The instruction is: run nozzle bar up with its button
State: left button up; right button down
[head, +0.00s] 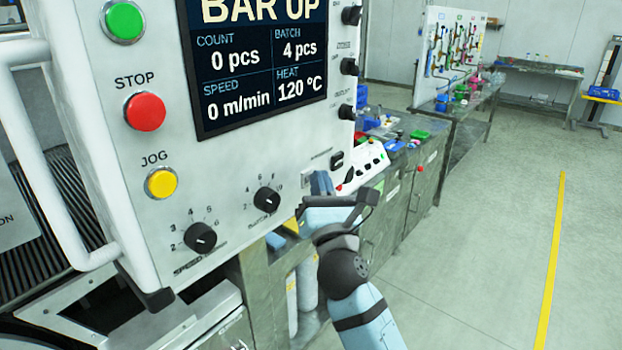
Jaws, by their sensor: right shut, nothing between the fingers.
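The white control panel (228,160) fills the left and middle of the view. Its screen (262,75) reads BAR UP, 0 pcs, batch 4 pcs, 0 m/min and 120 °C. A small black control (337,159) sits near the panel's lower right edge; its label is too small to read. My right gripper (303,207) is shut and empty, near the panel's lower right corner, below that control. I cannot tell whether its fingertips touch the panel. The nozzle bar itself cannot be made out. My left gripper is out of view.
A green button (124,21), red STOP button (146,111) and yellow JOG button (162,183) line the panel's left. Black knobs (200,237) sit along its bottom. A white handle (50,180) stands at far left. Cluttered benches (410,175) stand behind; the floor at right is clear.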

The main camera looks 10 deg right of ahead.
dwell(0.4)
jog(key=shift+s+d+p, duration=0.35)
jog(key=shift+s+d, duration=0.15)
jog(key=shift+s, duration=0.15)
jog(key=shift+s+d+p, duration=0.4)
jog(key=shift+s+d, duration=0.35)
jog(key=shift+s, duration=0.25)
jog(key=shift+s+d+p, duration=0.35)
jog(key=shift+s+d, duration=0.4)
jog(key=shift+s, duration=0.2)
